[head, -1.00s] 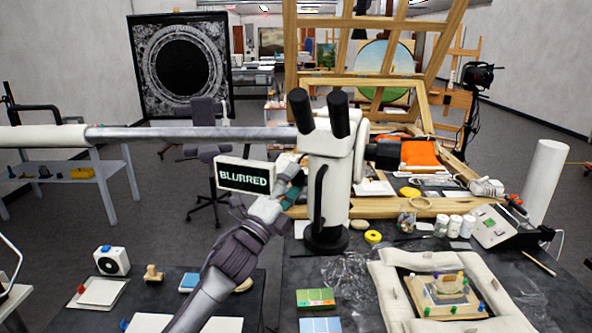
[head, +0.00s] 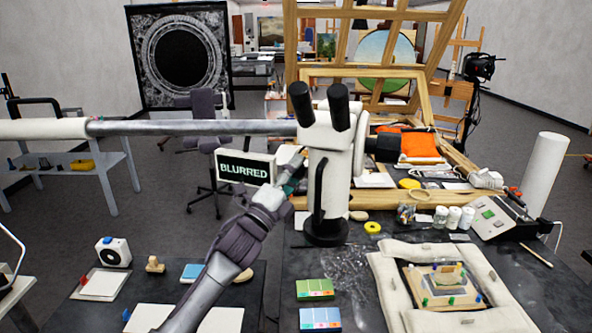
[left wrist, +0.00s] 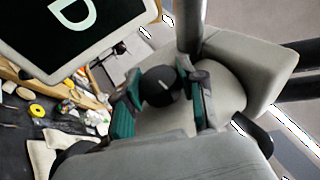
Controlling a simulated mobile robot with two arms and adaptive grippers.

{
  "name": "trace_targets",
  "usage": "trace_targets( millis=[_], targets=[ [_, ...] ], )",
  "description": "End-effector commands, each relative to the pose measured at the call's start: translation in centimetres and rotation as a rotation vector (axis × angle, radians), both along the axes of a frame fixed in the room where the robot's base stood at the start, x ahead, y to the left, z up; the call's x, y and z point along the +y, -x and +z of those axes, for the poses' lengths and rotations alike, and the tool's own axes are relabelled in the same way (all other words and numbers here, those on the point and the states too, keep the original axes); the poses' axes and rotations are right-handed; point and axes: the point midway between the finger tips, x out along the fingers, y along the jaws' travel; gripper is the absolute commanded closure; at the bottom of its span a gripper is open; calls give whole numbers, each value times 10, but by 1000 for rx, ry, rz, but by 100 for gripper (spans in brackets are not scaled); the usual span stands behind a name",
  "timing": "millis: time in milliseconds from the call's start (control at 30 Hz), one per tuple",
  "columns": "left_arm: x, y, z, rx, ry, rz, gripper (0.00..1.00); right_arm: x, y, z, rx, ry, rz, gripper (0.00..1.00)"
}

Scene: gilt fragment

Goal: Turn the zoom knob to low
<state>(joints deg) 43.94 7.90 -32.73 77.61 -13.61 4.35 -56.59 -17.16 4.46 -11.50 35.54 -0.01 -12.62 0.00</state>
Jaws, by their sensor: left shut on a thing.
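The white microscope (head: 327,190) with black eyepieces stands on the dark table in the head view. Its small screen (head: 245,167) reads "BLURRED"; part of it, with a large "D", shows in the left wrist view (left wrist: 75,15). The black round zoom knob (left wrist: 158,86), with a short white mark on its face, sits on the microscope's side. My left gripper (head: 291,178) is at that side; in the left wrist view its green-padded fingers (left wrist: 165,98) are shut on the knob, one on each side. In the head view the knob is hidden. My right gripper is out of view.
A padded frame (head: 390,287) around a gilt fragment (head: 443,280) lies right of the microscope. Green (head: 315,289) and blue (head: 320,319) boxes lie in front. A microscope boom (head: 190,128) crosses above my left arm. Jars (head: 453,217) and a wooden easel stand behind.

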Motion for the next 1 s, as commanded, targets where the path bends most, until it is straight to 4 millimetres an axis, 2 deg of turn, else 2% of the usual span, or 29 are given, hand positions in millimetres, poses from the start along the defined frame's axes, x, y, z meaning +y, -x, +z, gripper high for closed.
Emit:
trace_targets(
  millis=[300,400,700,1000],
  targets=[
    [1,0,7,136,-56,2,95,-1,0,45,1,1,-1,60],
    [1,0,6,205,-83,4,95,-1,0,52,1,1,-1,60],
    [2,-1,3,410,-151,6,95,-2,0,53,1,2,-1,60],
    [1,-1,1,542,-192,3,95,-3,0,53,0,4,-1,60]
  ],
)
